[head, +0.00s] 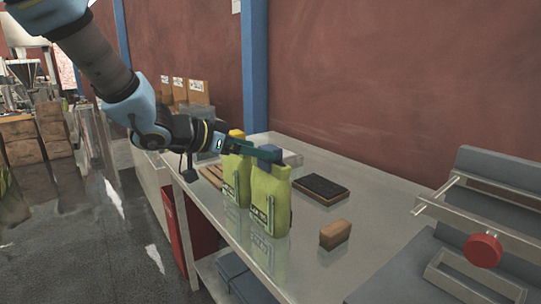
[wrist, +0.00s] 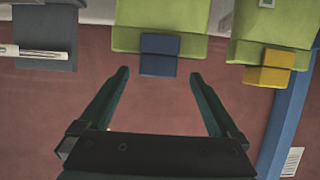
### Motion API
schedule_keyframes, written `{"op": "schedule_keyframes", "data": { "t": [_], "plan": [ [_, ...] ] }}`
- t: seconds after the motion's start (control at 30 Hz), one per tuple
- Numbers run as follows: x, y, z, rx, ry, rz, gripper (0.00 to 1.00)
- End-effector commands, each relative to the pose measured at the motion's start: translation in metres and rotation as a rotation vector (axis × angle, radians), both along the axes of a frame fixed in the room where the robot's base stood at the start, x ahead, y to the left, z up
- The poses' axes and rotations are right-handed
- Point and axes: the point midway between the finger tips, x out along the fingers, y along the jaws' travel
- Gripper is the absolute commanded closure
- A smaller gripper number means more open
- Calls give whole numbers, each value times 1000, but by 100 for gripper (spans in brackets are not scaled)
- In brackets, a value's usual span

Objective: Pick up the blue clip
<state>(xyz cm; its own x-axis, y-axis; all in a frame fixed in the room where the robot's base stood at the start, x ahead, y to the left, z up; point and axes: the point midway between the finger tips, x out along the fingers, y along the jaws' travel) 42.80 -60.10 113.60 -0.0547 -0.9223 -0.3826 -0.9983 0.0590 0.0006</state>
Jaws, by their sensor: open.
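The blue clip (head: 269,153) sits on the top of the nearer yellow-green bag (head: 270,199), which stands upright on the metal table. In the wrist view the blue clip (wrist: 159,55) hangs from the edge of its green bag (wrist: 190,44), just beyond my fingertips and roughly centred between them. My gripper (wrist: 162,72) is open with nothing between its dark green fingers. In the head view my gripper (head: 254,150) reaches from the left to the clip, and its fingers partly overlap the bags' tops.
A second green bag (head: 236,180) with a yellow clip (head: 237,134) stands close behind. A brown block (head: 335,234) and a dark-topped board (head: 320,189) lie to the right. A grey device with a red knob (head: 483,250) is at far right. The table's front middle is clear.

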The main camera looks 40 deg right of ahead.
Motion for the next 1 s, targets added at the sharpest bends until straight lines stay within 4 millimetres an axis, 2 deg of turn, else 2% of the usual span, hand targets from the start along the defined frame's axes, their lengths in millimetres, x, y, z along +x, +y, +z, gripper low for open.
{"op": "schedule_keyframes", "data": {
  "t": [0.33, 0.67, 1.0],
  "plan": [
    [-7, -41, -17, 0, 1, -1, 3],
    [-7, -46, -20, 0, -2, 1, 4],
    [-7, -46, -20, 0, -1, 2, 42]
  ]
}}
